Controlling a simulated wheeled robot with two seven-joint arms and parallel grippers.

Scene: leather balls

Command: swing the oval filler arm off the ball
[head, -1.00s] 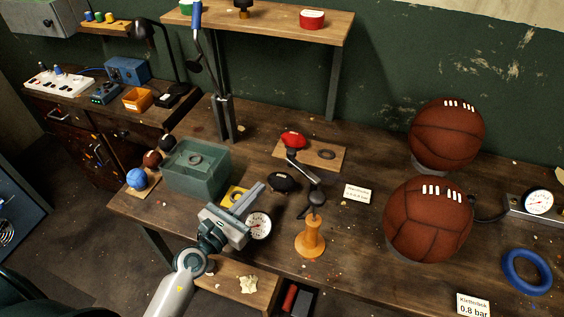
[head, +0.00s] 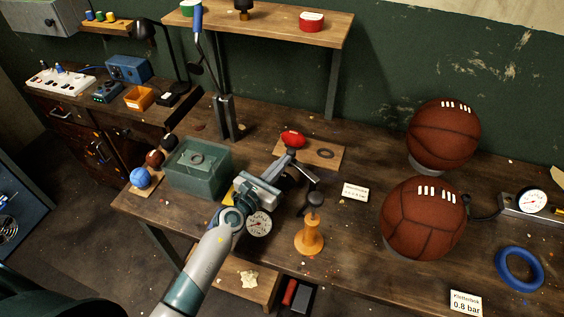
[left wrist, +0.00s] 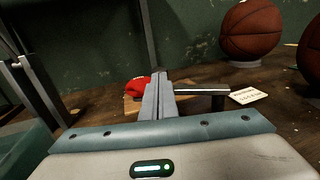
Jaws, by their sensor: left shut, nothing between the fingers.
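The red oval ball (head: 292,139) lies on a small wooden board (head: 325,148) in the middle of the bench. A metal bar with dark ends, seemingly the filler arm (head: 304,171), runs from close beside the ball toward the front right. It also shows in the left wrist view (left wrist: 203,92), right of my fingers. My left gripper (head: 283,164) is shut and empty, beside the bar's ball-side end. In the left wrist view its fingertips (left wrist: 159,76) overlap the red ball (left wrist: 138,88) at its right. Whether they touch the bar or ball I cannot tell.
An orange stand with a dark knob (head: 309,240) is right of my left arm. A green bin (head: 199,171) is to the left. A pressure gauge (head: 259,223) is close to my wrist. Two brown balls stand at the right. A shelf (head: 262,25) is above the bench.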

